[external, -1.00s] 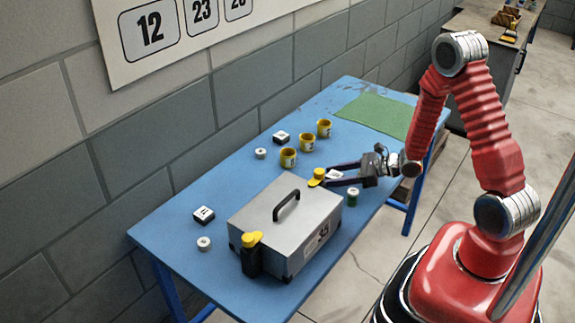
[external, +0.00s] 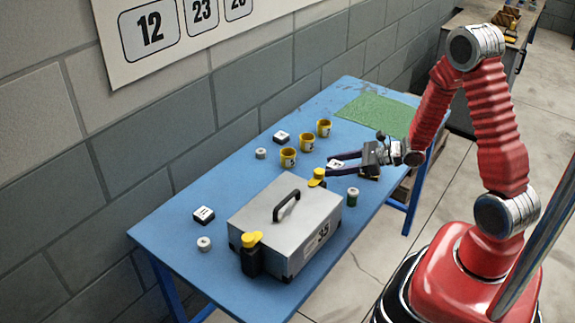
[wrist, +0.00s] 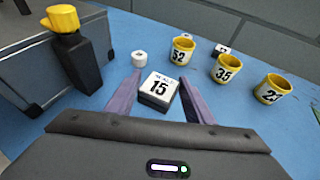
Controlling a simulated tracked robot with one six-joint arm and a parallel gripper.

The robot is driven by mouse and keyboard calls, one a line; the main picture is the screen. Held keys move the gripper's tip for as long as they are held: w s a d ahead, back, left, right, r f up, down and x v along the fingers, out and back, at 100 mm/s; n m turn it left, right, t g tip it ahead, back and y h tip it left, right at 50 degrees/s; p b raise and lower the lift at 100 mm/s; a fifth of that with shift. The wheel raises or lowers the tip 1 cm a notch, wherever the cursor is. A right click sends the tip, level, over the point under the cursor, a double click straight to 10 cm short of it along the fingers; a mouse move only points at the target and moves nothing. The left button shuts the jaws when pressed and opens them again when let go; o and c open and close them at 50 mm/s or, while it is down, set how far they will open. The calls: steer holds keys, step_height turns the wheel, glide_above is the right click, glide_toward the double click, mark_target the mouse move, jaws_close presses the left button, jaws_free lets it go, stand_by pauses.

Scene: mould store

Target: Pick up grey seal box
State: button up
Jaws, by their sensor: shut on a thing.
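A small dark grey seal box with a white top marked 15 (wrist: 158,88) sits between the two fingers of my gripper (wrist: 160,100) in the wrist view. My gripper is shut on its sides. In the external view the seal box (external: 335,164) shows at the fingertips of my gripper (external: 338,161), over the blue table behind the large grey case. Whether its underside clears the table is hard to tell. The lower part of the box is partly hidden by the fingers.
The blue table (external: 165,232) carries a large grey case (external: 268,237), yellow-topped black bottles (external: 251,252), yellow cups (external: 288,157), another small box (external: 203,214), white rolls (external: 204,243) and a green-based jar (external: 352,198). A green mat (external: 378,112) lies clear at the far end.

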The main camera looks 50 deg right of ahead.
mark_target(333, 164)
steer(key=shift+r, duration=2.8)
steer(key=shift+w, duration=0.1)
steer(key=shift+w+a+r, duration=0.1)
steer(key=shift+w+a, duration=0.1)
steer(key=shift+w, duration=0.1)
steer(key=w+a+r+n+g+y, duration=0.1)
steer(key=w+a+n+g+y, duration=0.2)
steer(key=w+a, duration=0.6)
steer(key=w+n, duration=0.1)
steer(key=w, duration=0.2)
steer(key=shift+w+a+y, duration=0.2)
steer(key=shift+w+y, duration=0.15)
steer(key=shift+y, duration=0.05)
steer(key=w+a+n+g+y, duration=0.1)
steer(key=w+a, duration=0.1)
steer(key=a, duration=0.2)
steer(key=w+a+n+g+y, duration=0.1)
steer(key=w+a+n, duration=0.1)
steer(key=a, duration=0.3)
steer(key=w+a+f+n+g+y, duration=0.1)
steer(key=w+a+g, duration=0.1)
steer(key=w+a, duration=0.2)
steer(key=shift+w+a, duration=0.25)
steer(key=shift+a, duration=0.4)
steer(key=shift+n, duration=0.3)
steer(key=shift+f, duration=0.1)
steer(key=shift+f, duration=3.05)
